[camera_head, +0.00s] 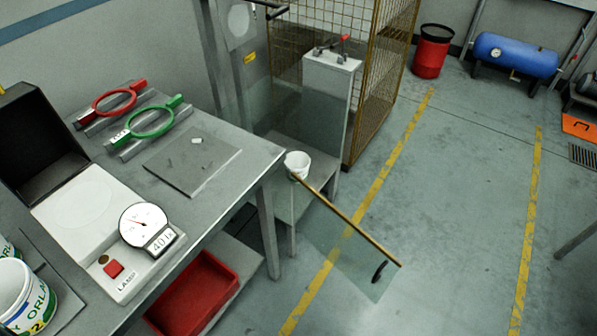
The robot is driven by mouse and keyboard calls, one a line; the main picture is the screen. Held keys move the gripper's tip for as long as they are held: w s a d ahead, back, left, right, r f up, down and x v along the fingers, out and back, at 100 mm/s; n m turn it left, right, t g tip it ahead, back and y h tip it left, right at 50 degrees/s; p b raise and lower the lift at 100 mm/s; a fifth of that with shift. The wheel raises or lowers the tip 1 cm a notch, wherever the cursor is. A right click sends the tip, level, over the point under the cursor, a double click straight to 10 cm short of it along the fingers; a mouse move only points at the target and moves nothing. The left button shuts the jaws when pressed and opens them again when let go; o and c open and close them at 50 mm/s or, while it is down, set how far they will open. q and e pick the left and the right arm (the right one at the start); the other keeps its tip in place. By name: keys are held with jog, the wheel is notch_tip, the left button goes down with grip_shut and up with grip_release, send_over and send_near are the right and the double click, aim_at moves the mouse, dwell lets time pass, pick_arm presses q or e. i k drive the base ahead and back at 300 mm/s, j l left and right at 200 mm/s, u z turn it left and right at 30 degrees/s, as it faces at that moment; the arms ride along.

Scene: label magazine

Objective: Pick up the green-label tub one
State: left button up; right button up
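A white tub (12,290) with a printed label in green and yellow stands at the bottom left, cut off by the picture's edge. Neither of my grippers is in view.
The grey table (235,148) holds a lightbox with a dial (145,225), a red ring tool (114,100), a green ring tool (150,121) and a flat plate (215,165). A red bin (195,295) sits below. Floor at right is mostly clear.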

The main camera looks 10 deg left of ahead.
aim_at(297, 162)
jog(key=i+l+u, duration=0.1)
jog(key=u, duration=0.35)
jog(key=i+l+u, duration=0.1)
jog(key=l+u, duration=0.15)
jog(key=u, duration=0.2)
jog(key=l+u, duration=0.5)
jog(key=l, duration=0.2)
jog(key=l+u, duration=0.25)
jog(key=l, duration=0.9)
jog(key=l+u, duration=0.4)
jog(key=k+l+u, duration=0.1)
jog(key=l+u, duration=0.25)
jog(key=l, duration=0.25)
jog(key=k+l+u, duration=0.15)
jog(key=l+u, duration=1)
jog(key=i+l, duration=0.1)
jog(key=l, duration=0.45)
jog(key=l+z, duration=0.15)
jog(key=z, duration=0.25)
jog(key=i+z, duration=0.15)
jog(key=z, duration=0.25)
jog(key=l, duration=0.05)
